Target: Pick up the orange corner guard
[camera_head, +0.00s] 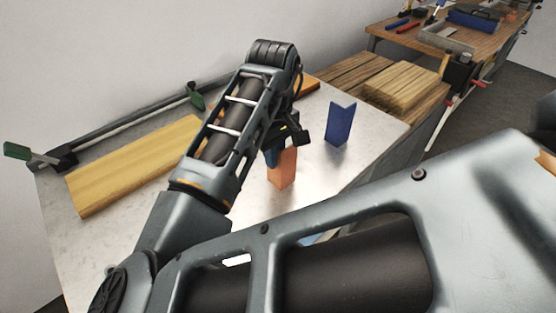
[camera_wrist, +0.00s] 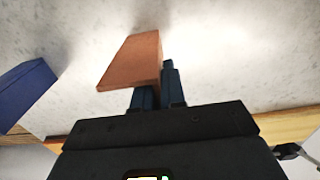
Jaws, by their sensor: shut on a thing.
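The orange corner guard (camera_head: 283,168) is a small upright piece on the pale worktop in the head view, partly covered from above by my gripper. Whether the guard's base touches the worktop is hard to tell.
A blue corner guard (camera_head: 341,122) stands to the right; it also shows in the wrist view (camera_wrist: 24,92). A yellow wooden board (camera_head: 135,165) lies at left on the worktop (camera_head: 362,160). A bar clamp (camera_head: 120,125) runs along the back. Stacked boards (camera_head: 402,88) lie at upper right.

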